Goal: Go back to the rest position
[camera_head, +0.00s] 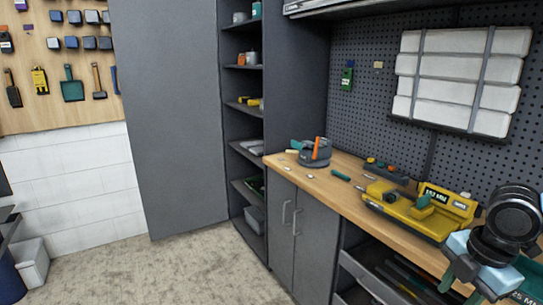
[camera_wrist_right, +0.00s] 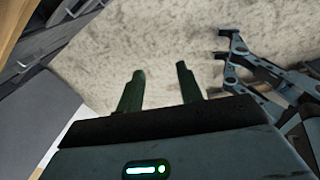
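My right arm comes in at the lower right of the head view. Its gripper (camera_head: 460,291) points down in front of the workbench (camera_head: 343,195). In the right wrist view my right gripper's (camera_wrist_right: 158,82) two dark green fingers stand apart with nothing between them, above the speckled floor (camera_wrist_right: 150,40). My left gripper does not show in the head view. A grey jointed linkage at the right of the wrist view cannot be told for sure.
A yellow tool (camera_head: 405,212), a dark round container (camera_head: 315,153) and small items lie on the bench. Below it are cabinet doors (camera_head: 297,228) and an open drawer (camera_head: 372,280). A tall shelf unit (camera_head: 243,135) stands behind. The floor (camera_head: 180,268) at left centre is clear.

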